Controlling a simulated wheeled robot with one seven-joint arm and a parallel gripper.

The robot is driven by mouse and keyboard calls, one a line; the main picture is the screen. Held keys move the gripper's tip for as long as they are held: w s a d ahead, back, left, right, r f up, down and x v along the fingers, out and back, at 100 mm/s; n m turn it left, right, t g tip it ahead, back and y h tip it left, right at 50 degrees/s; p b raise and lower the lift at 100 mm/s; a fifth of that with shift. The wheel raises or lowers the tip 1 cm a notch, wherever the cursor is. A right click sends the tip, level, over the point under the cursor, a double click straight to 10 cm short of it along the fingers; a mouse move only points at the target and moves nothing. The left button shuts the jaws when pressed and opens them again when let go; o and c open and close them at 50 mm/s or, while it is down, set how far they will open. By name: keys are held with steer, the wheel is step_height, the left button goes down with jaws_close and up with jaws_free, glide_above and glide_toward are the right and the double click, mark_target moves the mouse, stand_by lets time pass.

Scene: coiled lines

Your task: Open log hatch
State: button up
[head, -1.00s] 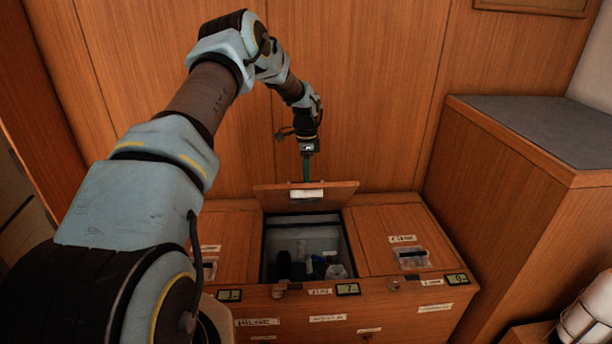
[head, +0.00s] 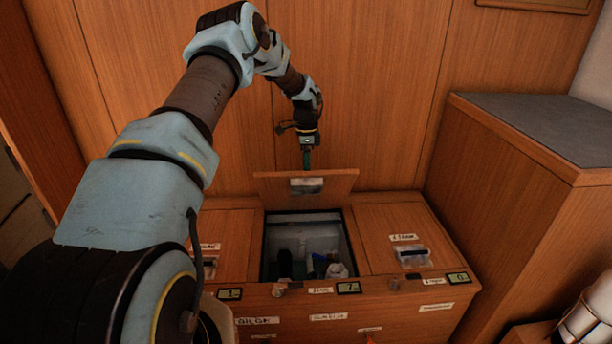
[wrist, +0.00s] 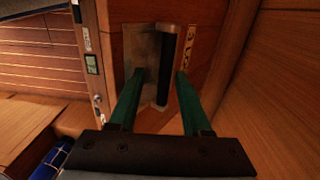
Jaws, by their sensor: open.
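The middle hatch lid (head: 335,186) stands raised at the back of its opening in the wooden locker. A pale recessed plate shows on the lid. The open compartment (head: 304,226) below holds several dark, blue and pale items, too small to name. My gripper (head: 307,165) is just above and behind the lid's top edge in the head view. In the wrist view the two green fingers of my gripper (wrist: 160,80) are apart, with a dark handle bar (wrist: 168,65) on a grey plate between and beyond them. I cannot tell whether they touch it.
A closed right hatch (head: 385,238) with a dark handle and label lies beside the opening. Small displays (head: 348,288) line the front edge. A taller grey-topped cabinet (head: 545,130) stands at right. A wood-panelled wall (head: 370,90) is close behind my gripper.

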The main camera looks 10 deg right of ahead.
step_height(320, 180, up, 8)
steer(key=shift+w+r, duration=0.2)
steer(key=shift+w, duration=0.1)
steer(key=shift+r, duration=0.1)
